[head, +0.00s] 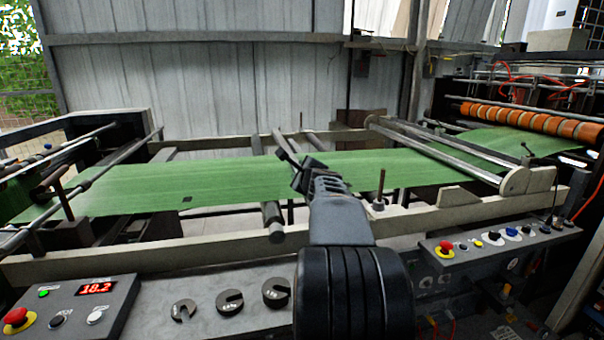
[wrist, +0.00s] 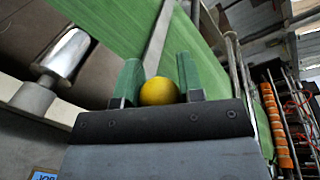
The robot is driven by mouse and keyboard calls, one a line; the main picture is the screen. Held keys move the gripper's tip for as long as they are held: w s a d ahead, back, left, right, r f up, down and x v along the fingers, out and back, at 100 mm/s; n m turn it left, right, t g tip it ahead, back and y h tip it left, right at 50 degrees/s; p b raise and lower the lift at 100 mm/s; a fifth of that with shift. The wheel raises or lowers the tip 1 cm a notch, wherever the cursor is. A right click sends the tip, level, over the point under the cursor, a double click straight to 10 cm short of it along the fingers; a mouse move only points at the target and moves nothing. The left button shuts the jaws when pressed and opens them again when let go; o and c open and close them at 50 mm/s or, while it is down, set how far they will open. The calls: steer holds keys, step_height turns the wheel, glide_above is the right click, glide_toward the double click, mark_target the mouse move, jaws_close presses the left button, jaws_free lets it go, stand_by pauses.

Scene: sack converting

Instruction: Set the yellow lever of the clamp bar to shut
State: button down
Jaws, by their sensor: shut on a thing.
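The yellow lever's round knob (wrist: 159,92) sits between the two fingers of my gripper (wrist: 158,70) in the wrist view. The fingers are shut on it, one on each side. A grey flat bar (wrist: 159,38), seemingly the lever's arm, runs up from behind the knob over the green web. In the head view my gripper (head: 300,172) is above the near edge of the green web (head: 150,185), at the middle of the machine. The knob is hidden there by the gripper. I cannot make out the clamp bar clearly.
An upright rod (head: 381,186) stands just right of my gripper. Slotted weights (head: 230,303) lie on the near ledge. A panel reading 18.2 (head: 95,288) is at left, a button panel (head: 490,240) at right. Orange rollers (head: 530,118) are at the far right.

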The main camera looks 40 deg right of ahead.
steer(key=c, duration=0.8)
jaws_free()
steer(key=shift+s, duration=0.1)
steer(key=shift+o, duration=0.2)
steer(key=shift+s, duration=0.1)
steer(key=p+v, duration=0.1)
steer(key=v, duration=1.2)
steer(key=shift+s+a, duration=0.2)
steer(key=shift+s, duration=0.1)
steer(key=shift+r, duration=0.15)
